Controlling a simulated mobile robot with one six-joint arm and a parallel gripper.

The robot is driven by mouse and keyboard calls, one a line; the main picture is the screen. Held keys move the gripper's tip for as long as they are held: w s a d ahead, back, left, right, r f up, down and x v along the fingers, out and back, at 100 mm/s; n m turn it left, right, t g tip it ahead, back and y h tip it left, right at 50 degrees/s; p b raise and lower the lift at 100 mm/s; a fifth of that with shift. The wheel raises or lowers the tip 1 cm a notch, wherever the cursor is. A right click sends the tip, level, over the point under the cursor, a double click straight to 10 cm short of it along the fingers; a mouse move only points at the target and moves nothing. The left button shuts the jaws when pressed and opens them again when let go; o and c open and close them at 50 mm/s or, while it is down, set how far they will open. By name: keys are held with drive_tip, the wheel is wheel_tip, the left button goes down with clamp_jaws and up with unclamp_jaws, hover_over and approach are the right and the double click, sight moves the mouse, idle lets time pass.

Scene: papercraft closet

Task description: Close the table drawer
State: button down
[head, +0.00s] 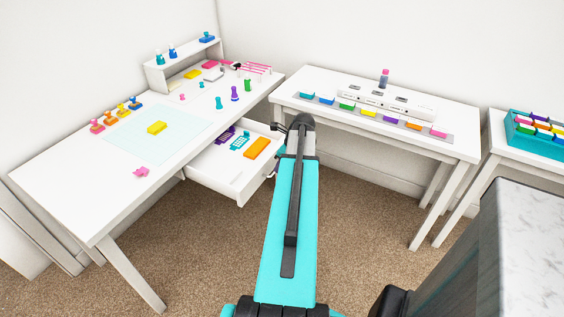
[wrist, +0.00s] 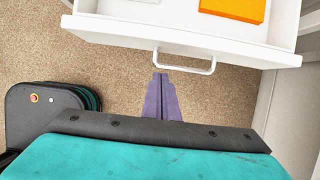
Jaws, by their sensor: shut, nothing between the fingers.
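The white table drawer (head: 212,183) is pulled out from under the left-hand table (head: 62,178). It holds an orange block, teal pieces and purple pieces. In the wrist view the drawer front (wrist: 120,32) spans the top, with a pale bar handle (wrist: 187,70) on it. My gripper (wrist: 160,77) has purple fingers that are shut and empty. The fingertips are just in front of the handle, near its left end; I cannot tell whether they touch it. In the head view my arm hides the fingers and part of the drawer front.
Small coloured pieces and a light blue mat (head: 185,137) lie on the left table. A second white table (head: 448,148) stands behind my arm to the right. A teal crate (head: 520,138) is at far right. Brown carpet (head: 200,255) is clear below the drawer.

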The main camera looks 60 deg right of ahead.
sight(269, 165)
drive_tip(key=shift+w+f+p, duration=0.2)
drive_tip(key=shift+w+f, duration=0.05)
drive_tip(key=shift+w, duration=0.55)
drive_tip(key=shift+w+f+p, duration=0.15)
drive_tip(key=shift+w+f, duration=0.15)
drive_tip(key=shift+w, duration=0.45)
drive_tip(key=shift+w+f+p, duration=0.2)
drive_tip(key=shift+w+f, duration=0.05)
drive_tip(key=shift+w, duration=0.55)
